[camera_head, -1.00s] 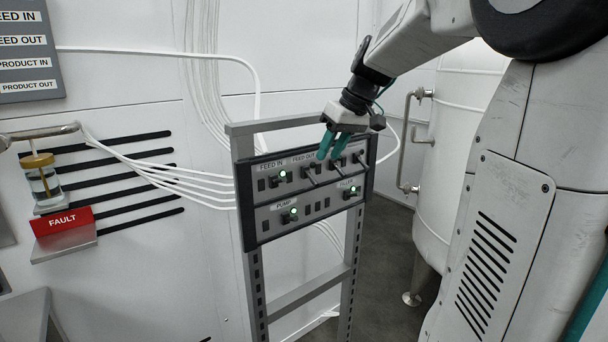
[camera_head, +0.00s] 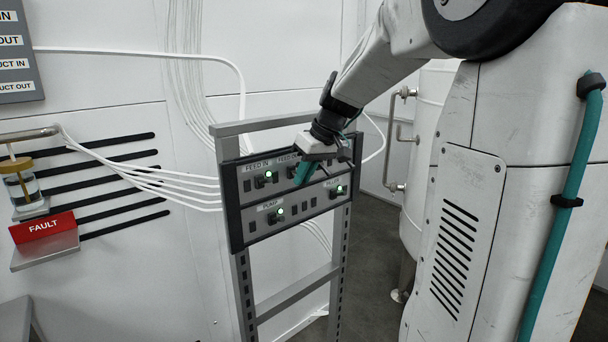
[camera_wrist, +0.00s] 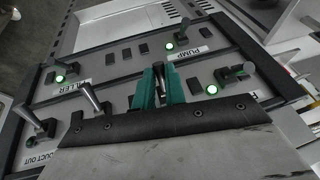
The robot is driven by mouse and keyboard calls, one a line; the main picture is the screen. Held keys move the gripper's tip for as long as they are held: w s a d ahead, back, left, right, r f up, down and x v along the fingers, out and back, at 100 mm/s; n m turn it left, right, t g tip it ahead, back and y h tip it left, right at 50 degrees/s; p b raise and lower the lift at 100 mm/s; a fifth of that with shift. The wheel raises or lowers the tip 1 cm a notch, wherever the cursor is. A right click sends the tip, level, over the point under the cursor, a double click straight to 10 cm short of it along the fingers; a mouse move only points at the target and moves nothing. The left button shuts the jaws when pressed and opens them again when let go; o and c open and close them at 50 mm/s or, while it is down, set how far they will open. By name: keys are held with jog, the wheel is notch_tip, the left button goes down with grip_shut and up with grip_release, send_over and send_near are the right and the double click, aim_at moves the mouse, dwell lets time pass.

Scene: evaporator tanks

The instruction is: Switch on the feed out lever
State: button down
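The control panel (camera_head: 290,196) fills the wrist view, seen upside down. My gripper (camera_head: 303,174) is at its upper row, right of the FEED IN switch (camera_head: 266,176), covering most of the FEED OUT label (camera_head: 286,160). In the wrist view, the teal fingers of my gripper (camera_wrist: 160,84) are close together, with a narrow grey strip between them. The FEED IN switch shows a green light (camera_wrist: 212,90).
PUMP (camera_head: 276,214) and FILLER (camera_head: 335,192) switches show green lights. Two unlit levers stand close beside my fingers in the wrist view, one nearer (camera_wrist: 91,97) and one farther (camera_wrist: 30,117). A white tank (camera_head: 412,215) stands right of the rack. A red FAULT sign (camera_head: 42,227) is at left.

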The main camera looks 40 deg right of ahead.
jog(key=shift+w+r+g, duration=0.15)
jog(key=shift+r+g, duration=0.1)
jog(key=shift+g, duration=0.4)
jog(key=shift+w+r+g, duration=0.15)
jog(key=shift+r+g, duration=0.05)
jog(key=shift+g, duration=0.45)
jog(key=shift+r+g, duration=0.25)
jog(key=shift+g, duration=0.55)
jog(key=c, duration=1.5)
grip_release()
jog(key=shift+o, duration=0.2)
jog(key=shift+r, duration=0.1)
jog(key=v, duration=0.7)
jog(key=shift+r, duration=0.3)
